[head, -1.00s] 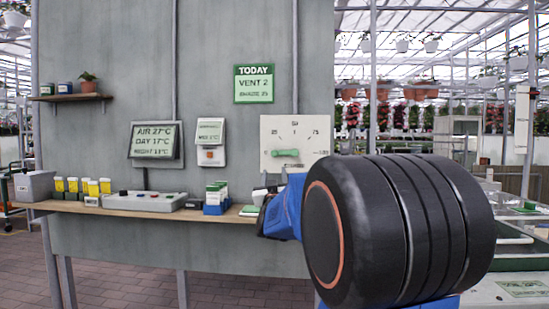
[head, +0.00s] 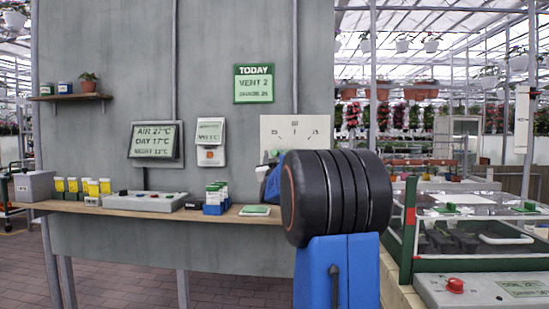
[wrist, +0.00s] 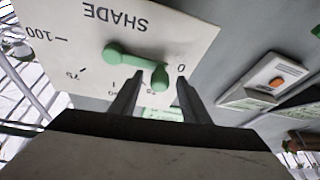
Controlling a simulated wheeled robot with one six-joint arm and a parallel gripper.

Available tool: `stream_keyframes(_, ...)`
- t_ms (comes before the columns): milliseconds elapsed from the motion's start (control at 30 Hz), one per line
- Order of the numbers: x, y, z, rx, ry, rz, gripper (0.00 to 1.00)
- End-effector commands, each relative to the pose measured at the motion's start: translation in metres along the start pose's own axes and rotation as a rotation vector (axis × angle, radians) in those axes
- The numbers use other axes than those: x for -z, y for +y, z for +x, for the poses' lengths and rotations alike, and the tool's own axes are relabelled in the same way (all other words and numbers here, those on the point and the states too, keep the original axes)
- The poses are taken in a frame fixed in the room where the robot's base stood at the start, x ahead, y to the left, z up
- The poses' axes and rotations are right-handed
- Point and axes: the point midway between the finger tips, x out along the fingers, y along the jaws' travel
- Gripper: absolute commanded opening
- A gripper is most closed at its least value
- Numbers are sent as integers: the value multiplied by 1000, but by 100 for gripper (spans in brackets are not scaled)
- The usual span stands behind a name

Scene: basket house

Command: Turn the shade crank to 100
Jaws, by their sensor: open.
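The shade panel (wrist: 165,22) is a pale plate with a dial scale, upside down in the wrist view. Its green crank (wrist: 135,56) runs from a round hub at left to a knob (wrist: 160,78) at right, which points towards the 0 side. My gripper (wrist: 159,80) is open, with one finger on each side of the knob in the picture; I cannot tell if either touches it. In the head view the panel (head: 312,128) is partly hidden by my arm, and a bit of green shows at its left edge.
A grey box with an orange button (wrist: 277,82) is beside the panel. A wall sign (head: 253,83) reads TODAY, VENT 2 and a shade line. A shelf (head: 130,207) below holds boxes and a control unit (head: 150,201). A bench with a red knob (head: 455,285) is at right.

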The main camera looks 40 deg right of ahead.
Motion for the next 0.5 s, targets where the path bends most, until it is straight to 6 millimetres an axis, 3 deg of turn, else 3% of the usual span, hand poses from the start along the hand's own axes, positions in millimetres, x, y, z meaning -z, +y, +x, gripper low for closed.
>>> stream_keyframes(300, 0, 0, 2, 0, 0, 0, 42)
stream_keyframes(500, 0, 0, 2, 0, 0, 0, 0)
